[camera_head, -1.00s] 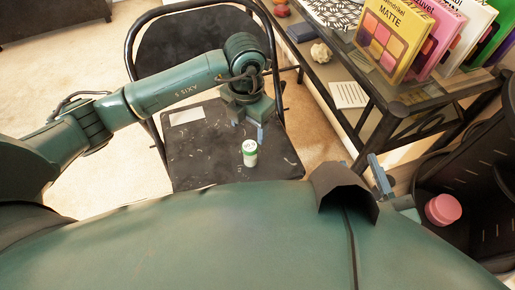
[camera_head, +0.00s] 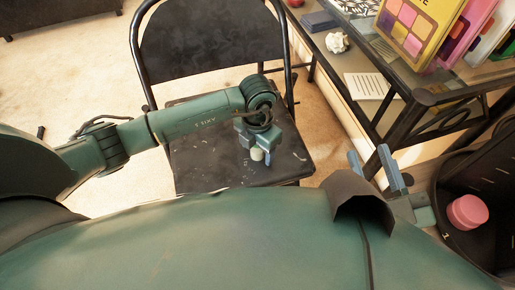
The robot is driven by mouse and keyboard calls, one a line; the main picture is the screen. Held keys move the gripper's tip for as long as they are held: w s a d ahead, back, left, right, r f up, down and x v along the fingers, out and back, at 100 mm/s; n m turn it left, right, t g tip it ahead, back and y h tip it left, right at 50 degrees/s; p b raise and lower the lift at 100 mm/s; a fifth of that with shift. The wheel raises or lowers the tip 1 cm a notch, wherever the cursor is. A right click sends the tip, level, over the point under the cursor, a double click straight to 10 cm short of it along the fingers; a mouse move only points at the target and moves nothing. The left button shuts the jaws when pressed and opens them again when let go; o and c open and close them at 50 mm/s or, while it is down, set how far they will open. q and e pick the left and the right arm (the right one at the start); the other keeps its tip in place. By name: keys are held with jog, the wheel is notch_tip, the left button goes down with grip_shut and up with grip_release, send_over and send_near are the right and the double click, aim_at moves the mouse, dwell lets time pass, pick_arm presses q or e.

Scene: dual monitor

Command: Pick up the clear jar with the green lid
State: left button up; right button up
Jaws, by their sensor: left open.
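The small jar (camera_head: 257,154) is on the seat of the black folding chair (camera_head: 195,165). Only a small pale part of it shows below my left gripper (camera_head: 256,157); its green lid is mostly hidden. My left gripper points down over the jar and is open, with its fingers at either side of it. I cannot tell whether they touch it. My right gripper (camera_head: 373,166) is open and empty, beyond the right front of my body, far from the jar.
The chair's backrest (camera_head: 205,50) rises behind the seat. A dark shelf with books (camera_head: 412,30), a crumpled white paper (camera_head: 338,42) and a white card (camera_head: 370,86) stands at right. A pink container (camera_head: 467,212) is at far right. Bare floor (camera_head: 75,75) is at left.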

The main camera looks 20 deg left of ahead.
pick_arm(q)
jog(key=c, duration=1.1)
